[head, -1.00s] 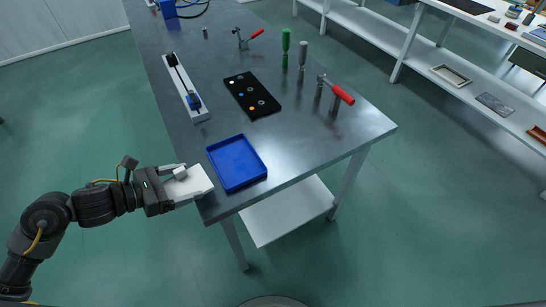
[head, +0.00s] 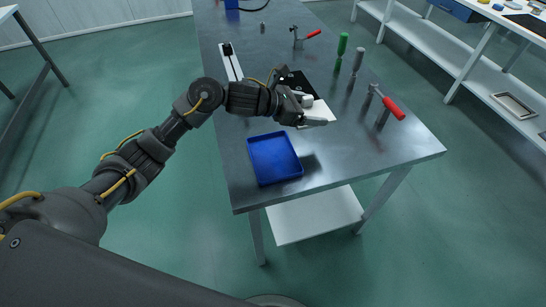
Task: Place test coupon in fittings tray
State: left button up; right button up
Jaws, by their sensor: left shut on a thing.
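My left gripper (head: 308,109) is shut on a white flat plate, the test coupon (head: 323,110), and holds it above the table, beyond and to the right of the tray. The coupon is partly hidden by the gripper fingers. The blue fittings tray (head: 274,158) lies on the table's near part and looks empty. The gripper and coupon are apart from the tray. My right gripper is not in view.
The grey metal table (head: 390,157) has free room right of the tray. A black panel (head: 299,84) is partly hidden behind my left arm. A red-handled clamp (head: 391,107), a green-handled tool (head: 341,47) and a grey-handled tool (head: 357,61) stand at the right.

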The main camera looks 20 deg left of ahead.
pick_arm(q)
jog(key=shift+w+d+r, duration=0.4)
jog(key=shift+d+r, duration=0.05)
jog(key=shift+d, duration=0.1)
jog(key=shift+w+d+r, duration=0.35)
jog(key=shift+d+r, duration=0.05)
jog(key=shift+d, duration=0.15)
jog(key=s+a+f+p, duration=0.3)
jog(key=s+a+f, duration=0.1)
jog(key=s+a, duration=0.3)
jog(key=b, duration=0.1)
send_over(272, 158)
jog(key=d, duration=0.1)
jog(key=f, duration=0.2)
jog(key=w+f, duration=0.1)
jog(key=f, duration=0.1)
jog(key=shift+f, duration=0.25)
jog(key=shift+s+a+f, duration=0.15)
jog(key=shift+f, duration=0.05)
jog(key=shift+s+a, duration=0.1)
jog(key=shift+s+a+f, duration=0.15)
jog(key=shift+f, duration=0.2)
notch_tip(272, 158, down, 2)
jog(key=shift+s+a+f+b, duration=0.15)
jog(key=shift+f+b, duration=0.1)
jog(key=shift+b, duration=0.3)
jog(key=shift+f, duration=0.45)
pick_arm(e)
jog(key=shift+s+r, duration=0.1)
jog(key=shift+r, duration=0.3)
